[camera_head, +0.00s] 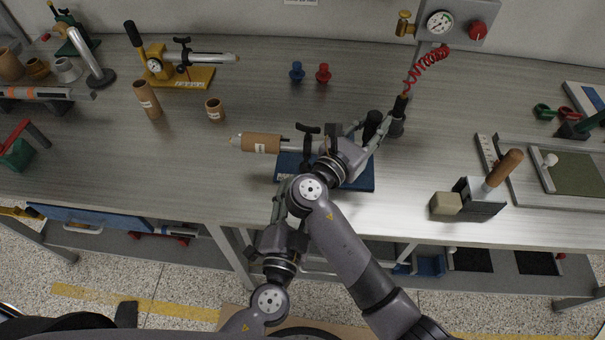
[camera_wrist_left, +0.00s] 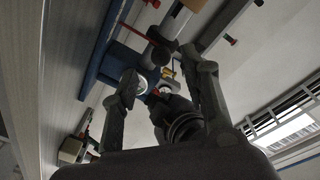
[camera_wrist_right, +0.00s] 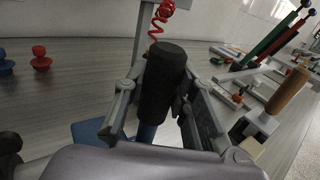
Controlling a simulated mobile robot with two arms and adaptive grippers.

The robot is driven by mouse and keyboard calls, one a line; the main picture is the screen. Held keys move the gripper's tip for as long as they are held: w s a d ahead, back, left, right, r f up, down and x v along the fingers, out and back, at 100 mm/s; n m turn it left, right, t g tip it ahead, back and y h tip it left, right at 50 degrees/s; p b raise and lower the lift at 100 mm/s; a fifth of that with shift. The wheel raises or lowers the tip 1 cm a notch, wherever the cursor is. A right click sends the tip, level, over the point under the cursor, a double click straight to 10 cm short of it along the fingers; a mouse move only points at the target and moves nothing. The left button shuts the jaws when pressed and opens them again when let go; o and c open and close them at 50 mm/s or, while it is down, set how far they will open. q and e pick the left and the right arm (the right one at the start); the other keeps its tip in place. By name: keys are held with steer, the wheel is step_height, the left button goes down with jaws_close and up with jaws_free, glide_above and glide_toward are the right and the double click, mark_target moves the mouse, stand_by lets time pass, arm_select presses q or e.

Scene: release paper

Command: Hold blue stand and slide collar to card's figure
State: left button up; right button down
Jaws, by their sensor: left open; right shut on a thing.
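The blue stand (camera_head: 358,183) lies on the table at the middle, partly hidden by my arms. A pale rod reaches left from it and carries a brown collar (camera_head: 262,143) with a small white label. My right gripper (camera_head: 368,131) is shut on a black upright handle (camera_wrist_right: 164,85) at the stand's right end. My left gripper (camera_head: 283,188) is open near the stand's front left edge, below and right of the collar. In the left wrist view its fingers are apart, with the stand's blue edge (camera_wrist_left: 101,62) beyond them. I cannot make out the card's figure.
A yellow stand (camera_head: 200,77) with a similar rod stands at the back left, near two loose brown collars (camera_head: 147,99) (camera_head: 215,109). Blue (camera_head: 296,72) and red (camera_head: 323,73) knobs stand behind. A wooden-handled tool (camera_head: 482,192) is at right. The table left of the collar is clear.

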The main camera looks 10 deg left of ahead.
arm_select(q)
steer(key=shift+s+a, duration=0.2)
steer(key=shift+s, duration=2)
arm_select(e)
steer(key=c, duration=1.8)
jaws_free()
steer(key=shift+r, duration=0.15)
steer(key=o, duration=0.6)
steer(key=shift+c, duration=0.2)
